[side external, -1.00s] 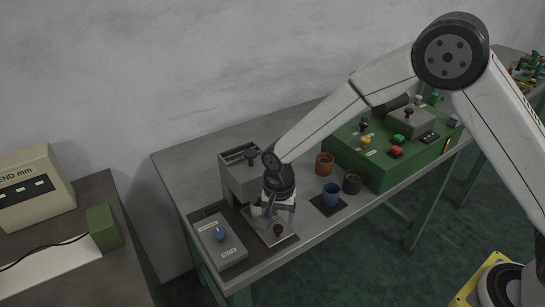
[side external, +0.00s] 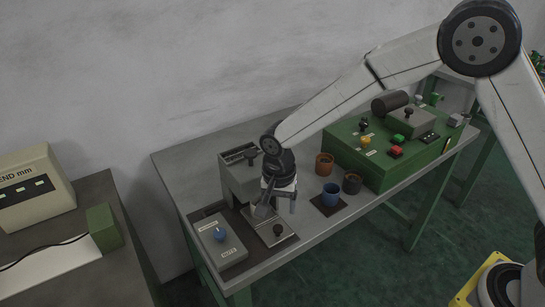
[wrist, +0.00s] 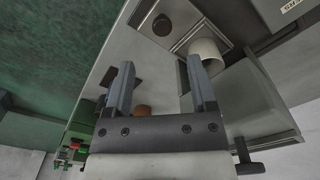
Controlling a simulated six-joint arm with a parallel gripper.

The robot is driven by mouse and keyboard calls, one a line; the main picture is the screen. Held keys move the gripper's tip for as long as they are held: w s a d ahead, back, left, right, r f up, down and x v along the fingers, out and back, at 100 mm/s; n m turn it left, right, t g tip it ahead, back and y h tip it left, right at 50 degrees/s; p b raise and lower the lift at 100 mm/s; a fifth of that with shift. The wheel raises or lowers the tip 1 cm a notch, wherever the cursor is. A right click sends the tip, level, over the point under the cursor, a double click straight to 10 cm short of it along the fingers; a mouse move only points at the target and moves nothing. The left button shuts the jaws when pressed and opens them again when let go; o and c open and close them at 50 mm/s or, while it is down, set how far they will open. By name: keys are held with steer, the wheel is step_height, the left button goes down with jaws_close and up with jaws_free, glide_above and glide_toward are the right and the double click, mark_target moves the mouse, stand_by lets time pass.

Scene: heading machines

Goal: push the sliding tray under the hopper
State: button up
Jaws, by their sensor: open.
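The sliding tray (side external: 266,229) is a light metal plate with a dark knob (side external: 278,229), on a dark base at the table's front. In the wrist view the tray (wrist: 187,28) carries a white cup (wrist: 205,52), beside its knob (wrist: 162,25). The grey hopper housing (side external: 238,178) stands behind the tray; it appears to be the grey body (wrist: 250,105) at right in the wrist view. My gripper (side external: 277,211) is open, pointing down above the tray. In the wrist view my gripper (wrist: 161,63) has its right finger overlapping the cup; contact cannot be told.
A blue cup (side external: 331,194) on a dark mat, a brown cup (side external: 324,164) and a dark cup (side external: 352,183) stand right. A green control box (side external: 378,158) is beyond them.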

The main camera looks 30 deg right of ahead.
mark_target(278, 227)
steer(key=shift+s+a+f+t+h, duration=0.2)
steer(key=shift+s+a+t+h, duration=1)
steer(key=shift+t+h, duration=0.25)
steer(key=shift+x, duration=3.9)
steer(key=shift+a, duration=0.1)
jaws_close()
steer(key=shift+w, duration=0.1)
